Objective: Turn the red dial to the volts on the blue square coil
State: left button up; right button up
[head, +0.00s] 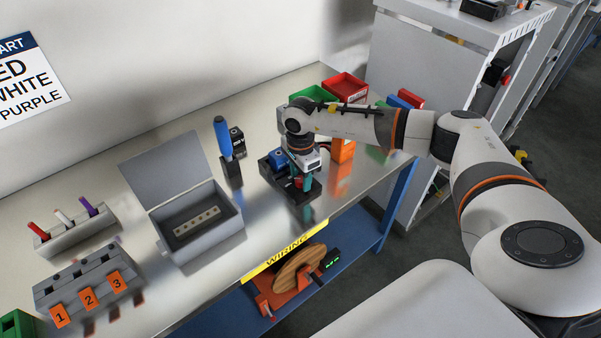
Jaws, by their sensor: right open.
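A small dark unit (268,172) stands on the bench right of centre. A blue part (278,158) sits on it and may be the blue square coil; its shape is too small to make out. A small red spot, probably the red dial (298,183), shows at the fingertips of my right gripper (302,177). This gripper points down over the unit's right part, with its teal fingers open around or close beside the red spot. I cannot tell if they touch it. The gripper and wrist hide part of the unit, and no volts marking can be read. My left gripper is out of view.
An open grey box (225,235) stands left of the unit, with a blue-handled tool (222,135) behind it. An orange block (342,150) is close right of my gripper. Green (312,94) and red (345,86) bins stand behind. The bench's front edge carries a yellow label (285,256).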

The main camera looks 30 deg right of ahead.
jog(key=shift+c, duration=0.3)
jog(key=c, duration=0.9)
jog(key=shift+m, duration=0.3)
jog(key=m+b, duration=0.2)
jog(key=m, duration=0.1)
jog(key=shift+f, duration=0.1)
jog(key=shift+m+b, duration=0.7)
jog(key=shift+m, duration=1.8)
jog(key=o, duration=1)
jog(key=shift+c, duration=0.2)
